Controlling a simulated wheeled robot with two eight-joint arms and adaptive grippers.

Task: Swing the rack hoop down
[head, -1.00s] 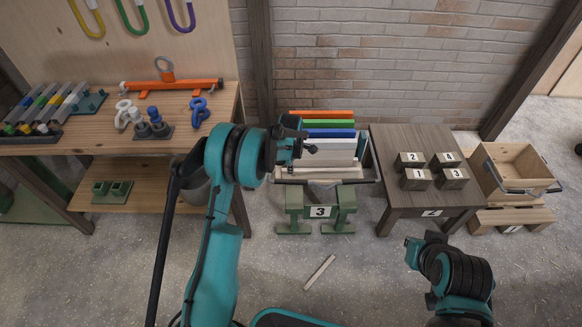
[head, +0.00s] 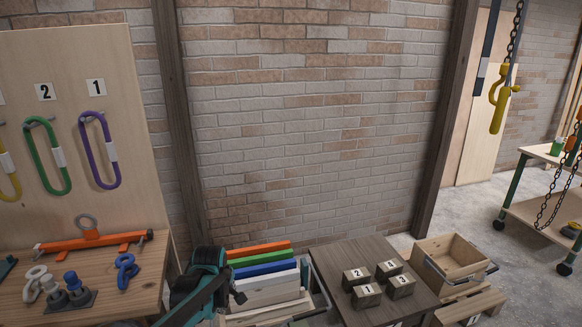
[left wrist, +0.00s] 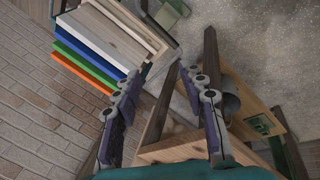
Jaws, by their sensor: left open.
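The rack (head: 268,313) holds several stacked boards with orange, green, blue and pale edges, low in the middle of the head view. A thin grey metal hoop (head: 318,288) shows at its right side; its far parts are hidden by the boards or the picture edge. In the left wrist view the boards (left wrist: 95,45) lie at upper left, with a grey bar of the rack (left wrist: 176,50) beside them. My left gripper (head: 236,297) is at the rack's left side. It is open and empty in the left wrist view (left wrist: 160,80). My right gripper is out of view.
A dark table (head: 375,255) with numbered blocks stands right of the rack, then a wooden crate (head: 455,258). A yellow hook (head: 498,100) hangs farther right.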

